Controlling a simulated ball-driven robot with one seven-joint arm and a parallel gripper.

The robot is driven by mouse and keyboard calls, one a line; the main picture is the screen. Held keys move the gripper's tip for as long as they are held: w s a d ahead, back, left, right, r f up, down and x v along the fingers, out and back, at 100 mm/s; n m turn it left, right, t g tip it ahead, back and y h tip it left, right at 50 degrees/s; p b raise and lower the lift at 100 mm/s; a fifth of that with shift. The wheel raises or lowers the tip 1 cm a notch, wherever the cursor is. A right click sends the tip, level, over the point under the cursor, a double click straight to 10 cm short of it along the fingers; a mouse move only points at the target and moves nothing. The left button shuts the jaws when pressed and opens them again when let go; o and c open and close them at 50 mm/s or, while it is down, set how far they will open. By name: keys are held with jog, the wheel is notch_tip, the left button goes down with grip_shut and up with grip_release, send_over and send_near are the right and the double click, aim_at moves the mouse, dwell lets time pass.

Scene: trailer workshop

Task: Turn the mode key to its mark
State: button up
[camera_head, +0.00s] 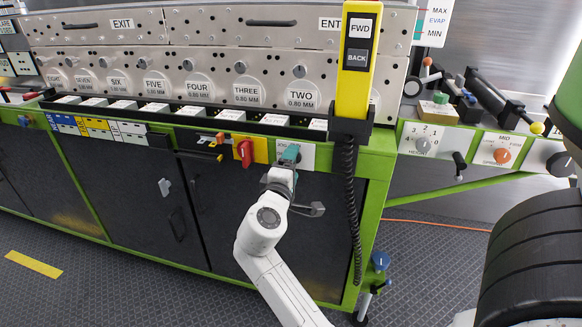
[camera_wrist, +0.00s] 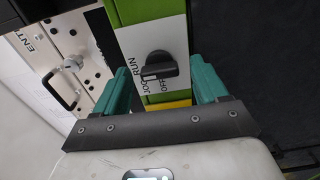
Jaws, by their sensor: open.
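The mode key is a black knob (camera_wrist: 160,68) on a white plate (camera_wrist: 172,34) with the words OFF, JOG and RUN, seen in the wrist view. A pale stripe on the knob points to the lower left there. Its exact match to a word is hard to tell. My gripper (camera_wrist: 161,72) is open, with one teal finger on each side of the knob and visible gaps between. In the head view, my gripper (camera_head: 290,154) is in front of the white plate (camera_head: 308,154) at the bench front, and hides the key.
A red switch (camera_head: 244,152) on a yellow plate sits just left of my gripper. A yellow FWD/BACK pendant (camera_head: 355,85) with a coiled cord (camera_head: 350,190) hangs to the right. The green bench rail (camera_head: 375,165) runs behind. The floor in front is clear.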

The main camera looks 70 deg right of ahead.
jog(key=a, duration=1)
jog(key=shift+s+a, duration=0.4)
jog(key=shift+f, duration=0.1)
